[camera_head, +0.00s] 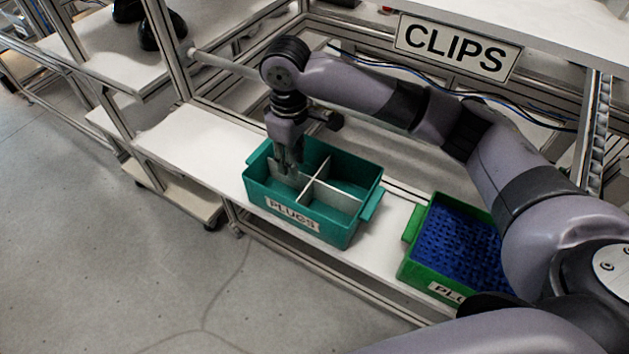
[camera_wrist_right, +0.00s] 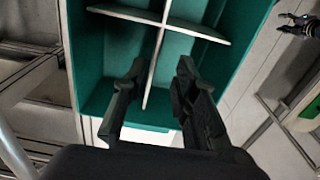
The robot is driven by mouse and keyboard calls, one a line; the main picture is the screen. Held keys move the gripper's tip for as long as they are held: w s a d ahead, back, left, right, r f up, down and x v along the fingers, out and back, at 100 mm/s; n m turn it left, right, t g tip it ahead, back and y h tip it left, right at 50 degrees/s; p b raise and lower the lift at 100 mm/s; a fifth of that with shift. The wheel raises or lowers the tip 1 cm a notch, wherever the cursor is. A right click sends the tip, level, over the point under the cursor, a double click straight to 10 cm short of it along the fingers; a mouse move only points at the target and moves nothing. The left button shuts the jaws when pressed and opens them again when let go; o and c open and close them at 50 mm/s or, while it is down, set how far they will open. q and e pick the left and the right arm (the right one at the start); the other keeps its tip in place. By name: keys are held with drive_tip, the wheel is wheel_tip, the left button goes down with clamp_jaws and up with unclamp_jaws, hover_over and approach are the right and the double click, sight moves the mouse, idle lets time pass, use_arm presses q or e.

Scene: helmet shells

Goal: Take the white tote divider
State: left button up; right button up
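The white tote divider (camera_head: 318,187) is a cross of thin panels standing inside the teal tote (camera_head: 284,222) labelled PLUGS. My right gripper (camera_head: 288,168) reaches down into the tote from above, at the divider's left part in the head view. In the right wrist view the divider (camera_wrist_right: 157,55) shows its crossing panels, and one panel runs down between the two spread fingers of my right gripper (camera_wrist_right: 158,85). The fingers stand apart on both sides of that panel, with gaps visible.
A green tote (camera_head: 412,258) filled with blue plugs stands to the right on the same white shelf (camera_head: 205,150). A CLIPS sign (camera_head: 455,48) hangs on the rail behind. Black helmet shells (camera_head: 162,32) sit on a rack at the upper left.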

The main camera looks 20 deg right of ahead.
sight(298, 190)
drive_tip(key=shift+f, duration=0.95)
drive_tip(key=shift+w+d+f+p, duration=0.1)
drive_tip(key=shift+f+p, duration=0.15)
drive_tip(key=shift+p, duration=0.05)
drive_tip(key=f+p, duration=0.2)
drive_tip(key=f, duration=0.2)
drive_tip(key=shift+d+f, duration=0.2)
drive_tip(key=shift+f, duration=0.25)
use_arm(q)
drive_tip(key=r, duration=0.2)
drive_tip(key=shift+w+d+r, duration=0.2)
drive_tip(key=shift+d+r, duration=0.15)
drive_tip(key=shift+r, duration=0.05)
use_arm(e)
drive_tip(key=shift+f, duration=0.1)
use_arm(q)
drive_tip(key=shift+a, duration=0.1)
use_arm(e)
drive_tip(key=shift+c, duration=0.2)
use_arm(q)
drive_tip(key=shift+s+a, duration=0.25)
use_arm(e)
clamp_jaws()
